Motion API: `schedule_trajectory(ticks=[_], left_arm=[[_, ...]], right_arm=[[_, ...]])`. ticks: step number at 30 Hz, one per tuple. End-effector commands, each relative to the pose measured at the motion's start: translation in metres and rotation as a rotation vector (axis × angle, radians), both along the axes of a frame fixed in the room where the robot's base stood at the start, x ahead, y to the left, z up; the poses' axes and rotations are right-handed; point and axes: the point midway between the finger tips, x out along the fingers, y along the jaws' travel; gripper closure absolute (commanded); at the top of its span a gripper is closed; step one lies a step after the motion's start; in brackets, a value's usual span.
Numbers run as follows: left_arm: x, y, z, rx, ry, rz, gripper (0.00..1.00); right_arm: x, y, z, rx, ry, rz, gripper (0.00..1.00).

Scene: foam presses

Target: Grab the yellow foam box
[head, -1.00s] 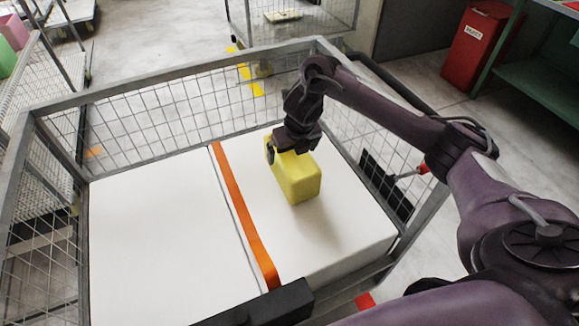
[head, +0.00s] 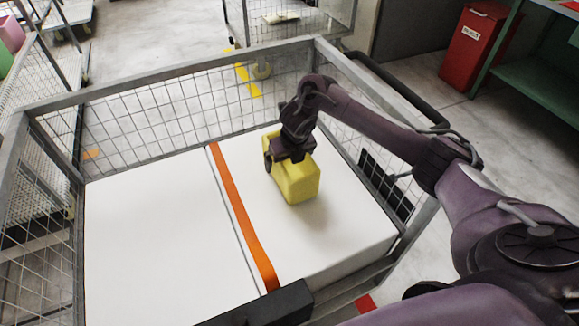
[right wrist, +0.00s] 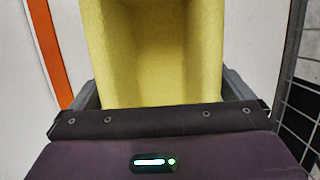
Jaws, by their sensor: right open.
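The yellow foam box (head: 299,183) sits on the right-hand white block inside the mesh cage. My right gripper (head: 289,156) is over the far end of the box, pointing down. One dark finger shows at the box's left side; the other is hidden in the head view. In the right wrist view the yellow box (right wrist: 160,50) fills the middle, between the two grey fingers of the open right gripper (right wrist: 160,92). Whether the fingers touch its sides I cannot tell. My left gripper is not in view.
An orange strap (head: 240,215) runs across the white surface, left of the box. The left white block (head: 160,245) is bare. The cage's metal rim (head: 190,80) and mesh walls surround the blocks. A red bin (head: 474,45) stands at the back right.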

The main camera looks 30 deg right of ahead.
Motion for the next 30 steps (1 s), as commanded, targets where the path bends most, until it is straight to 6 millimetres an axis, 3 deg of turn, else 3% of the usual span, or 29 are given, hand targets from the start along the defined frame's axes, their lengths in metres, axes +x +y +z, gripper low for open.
schedule_trajectory(ticks=[13,21,30], left_arm=[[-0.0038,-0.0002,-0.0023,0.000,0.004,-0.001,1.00],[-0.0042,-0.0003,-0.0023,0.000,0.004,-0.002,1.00],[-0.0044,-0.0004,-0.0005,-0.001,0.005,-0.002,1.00]], right_arm=[[0.0000,-0.0002,-0.0028,0.000,0.000,0.000,0.00],[0.0000,-0.0002,-0.0027,0.000,0.000,0.000,0.34],[0.0001,0.0000,-0.0004,0.000,0.000,0.000,0.36]])
